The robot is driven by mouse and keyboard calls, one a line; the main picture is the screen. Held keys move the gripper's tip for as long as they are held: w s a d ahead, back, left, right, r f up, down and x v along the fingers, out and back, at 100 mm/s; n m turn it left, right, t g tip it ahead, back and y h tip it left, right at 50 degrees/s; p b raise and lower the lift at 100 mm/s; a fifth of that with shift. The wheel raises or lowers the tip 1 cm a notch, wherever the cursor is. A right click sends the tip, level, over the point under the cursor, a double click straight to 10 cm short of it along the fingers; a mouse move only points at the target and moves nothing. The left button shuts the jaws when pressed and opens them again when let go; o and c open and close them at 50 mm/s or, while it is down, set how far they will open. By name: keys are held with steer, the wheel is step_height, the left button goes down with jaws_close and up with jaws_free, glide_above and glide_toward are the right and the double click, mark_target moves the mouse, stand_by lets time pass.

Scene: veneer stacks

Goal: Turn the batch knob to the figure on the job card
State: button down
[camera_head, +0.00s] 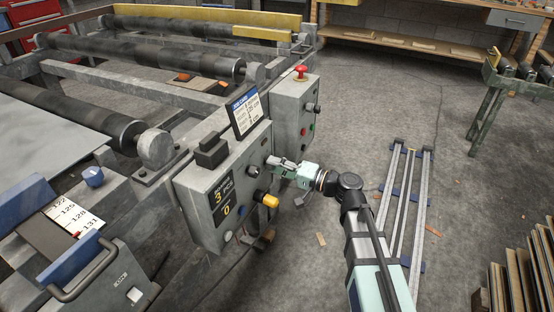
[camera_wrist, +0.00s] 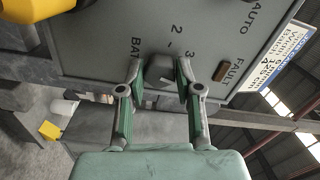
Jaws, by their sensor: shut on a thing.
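The grey control box (camera_head: 195,205) stands left of centre in the head view; its display (camera_head: 224,197) shows a 3 with PCS and a 0 below. The batch knob (camera_wrist: 159,70) is a dark grey block on the panel in the wrist view, beside "BAT…" lettering and the figures 2 and 3. My gripper (camera_wrist: 160,78) is shut on it, one finger on each side. In the head view my gripper (camera_head: 274,161) hides the knob. The job card (camera_head: 245,113) stands on top of the box; its small print is hard to read. It also shows in the wrist view (camera_wrist: 288,72).
A yellow knob (camera_head: 268,199) sticks out below my gripper. A second box (camera_head: 292,105) with a red mushroom button (camera_head: 300,72) stands behind. Rollers lie to the left. Floor rails (camera_head: 398,200) run at right, with open floor around.

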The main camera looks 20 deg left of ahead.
steer(key=shift+r+m+p, duration=0.1)
steer(key=shift+m+p, duration=0.7)
steer(key=shift+m, duration=0.2)
steer(key=c, duration=0.8)
jaws_free()
steer(key=shift+a, duration=0.1)
steer(key=shift+o, duration=0.2)
steer(key=s+d, duration=0.2)
steer(key=d, duration=1)
